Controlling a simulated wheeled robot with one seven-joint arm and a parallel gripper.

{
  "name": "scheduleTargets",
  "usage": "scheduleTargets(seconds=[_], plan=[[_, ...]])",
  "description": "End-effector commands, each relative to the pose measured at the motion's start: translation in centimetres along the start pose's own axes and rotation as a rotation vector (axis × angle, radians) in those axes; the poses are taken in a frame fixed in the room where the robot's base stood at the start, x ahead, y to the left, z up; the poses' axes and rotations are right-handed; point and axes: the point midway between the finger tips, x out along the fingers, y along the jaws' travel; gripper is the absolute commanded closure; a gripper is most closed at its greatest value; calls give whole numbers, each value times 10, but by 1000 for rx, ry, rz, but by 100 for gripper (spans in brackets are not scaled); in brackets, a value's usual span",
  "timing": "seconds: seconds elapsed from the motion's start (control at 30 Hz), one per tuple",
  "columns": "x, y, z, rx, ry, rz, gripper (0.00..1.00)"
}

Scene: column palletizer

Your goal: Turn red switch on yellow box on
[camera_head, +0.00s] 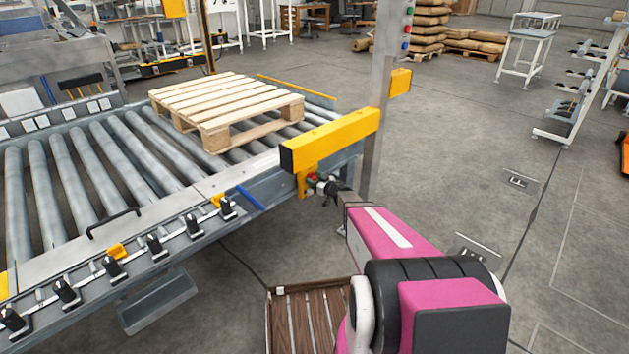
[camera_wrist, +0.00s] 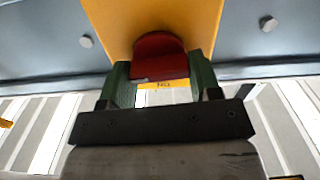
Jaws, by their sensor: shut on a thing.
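The yellow box (camera_wrist: 185,20) fills the top middle of the wrist view, fixed to a grey-blue metal rail. The red switch (camera_wrist: 160,55) sticks out from its face. My gripper (camera_wrist: 160,80) has its green fingers on either side of the red switch and is shut on it. In the head view my gripper (camera_head: 318,187) is at the small yellow box (camera_head: 305,185) below the long yellow guard, beside the conveyor's end. There the switch itself is too small and covered to make out its position. A small label shows below the switch in the wrist view.
A wooden pallet (camera_head: 225,108) lies on the roller conveyor (camera_head: 120,150). The long yellow guard (camera_head: 335,138) and a grey post (camera_head: 385,100) stand close to my arm. A brown slatted platform (camera_head: 305,315) is below it. Open floor (camera_head: 480,160) lies to the right.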

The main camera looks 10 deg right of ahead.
Motion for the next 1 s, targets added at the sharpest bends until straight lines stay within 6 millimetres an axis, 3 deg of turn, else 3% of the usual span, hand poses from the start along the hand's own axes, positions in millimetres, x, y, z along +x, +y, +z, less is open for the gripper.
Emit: scheduleTargets(seconds=[1.0], plan=[[0,-4,2,-908,0,0,66]])
